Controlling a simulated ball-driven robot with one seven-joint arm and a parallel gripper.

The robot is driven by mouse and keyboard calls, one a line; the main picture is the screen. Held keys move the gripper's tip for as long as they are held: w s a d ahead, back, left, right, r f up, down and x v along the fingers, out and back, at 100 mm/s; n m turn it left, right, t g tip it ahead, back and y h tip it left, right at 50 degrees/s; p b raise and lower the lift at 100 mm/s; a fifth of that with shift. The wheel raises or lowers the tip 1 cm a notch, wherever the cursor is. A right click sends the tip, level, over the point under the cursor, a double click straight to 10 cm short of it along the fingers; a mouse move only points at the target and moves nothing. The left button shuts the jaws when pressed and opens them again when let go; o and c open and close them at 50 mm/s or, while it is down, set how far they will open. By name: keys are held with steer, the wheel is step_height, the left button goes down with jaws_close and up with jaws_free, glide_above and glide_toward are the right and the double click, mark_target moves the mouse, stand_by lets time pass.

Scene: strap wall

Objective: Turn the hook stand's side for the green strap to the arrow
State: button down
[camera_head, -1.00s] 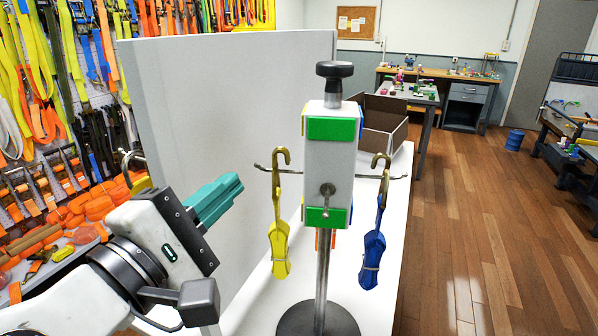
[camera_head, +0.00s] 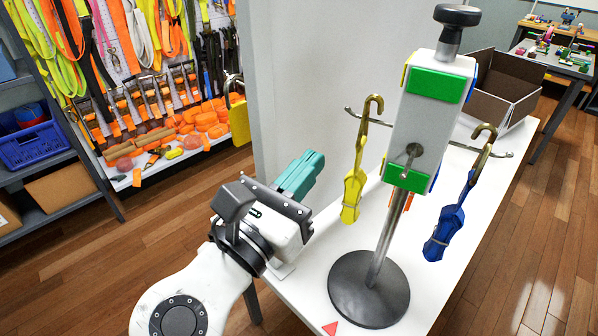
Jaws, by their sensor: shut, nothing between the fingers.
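The hook stand has a white block (camera_head: 428,122) on a metal post with a round dark base (camera_head: 368,288) and a black knob on top. Its side with green patches (camera_head: 436,84) faces me, and the hook there (camera_head: 413,150) is empty. A yellow strap (camera_head: 353,185) hangs on the left hook, and a blue strap (camera_head: 447,225) on the right hook. A bit of orange shows behind the post. A red arrow (camera_head: 331,328) lies on the table before the base, partly cut off by the picture's edge. My gripper (camera_head: 312,163), with teal fingers, is shut and empty, left of the stand and apart from it.
The white table (camera_head: 440,270) carries the stand. A tall pale panel (camera_head: 300,80) rises behind my gripper, with a yellow item (camera_head: 239,120) hanging at its left edge. An open cardboard box (camera_head: 500,88) stands behind the stand. A strap wall and shelves are at left.

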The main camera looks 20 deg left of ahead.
steer(key=p+x, duration=0.1)
steer(key=x, duration=0.8)
steer(key=shift+w, duration=0.25)
steer(key=shift+r, duration=0.1)
steer(key=shift+w+p, duration=0.1)
steer(key=shift+p, duration=0.2)
steer(key=w+h, duration=0.1)
steer(key=w+m+h+p, duration=0.1)
steer(key=shift+w+a+m, duration=0.15)
steer(key=shift+w+m, duration=0.15)
